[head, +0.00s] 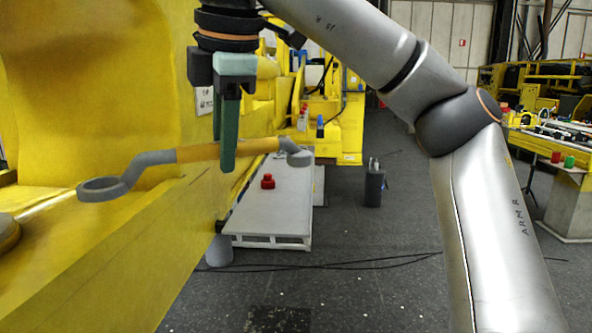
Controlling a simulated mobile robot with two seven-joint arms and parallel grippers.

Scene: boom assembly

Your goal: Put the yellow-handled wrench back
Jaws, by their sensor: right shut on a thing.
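The yellow-handled wrench (198,153) is in the air near the middle left of the head view. Its grey ring end at the left is large and offset, and a smaller grey end is at the right. It lies nearly level, with the right end slightly higher. My right gripper (226,150) points down with green fingers and is shut on the wrench's yellow handle. The fingers cover a small part of the handle. My left gripper does not show.
A large yellow machine body (90,270) fills the left, behind the wrench. A low grey platform (285,215) bears a red object (267,182). A dark canister (374,188) stands on the floor. A cluttered table (545,139) is at the far right. Cables cross the open floor.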

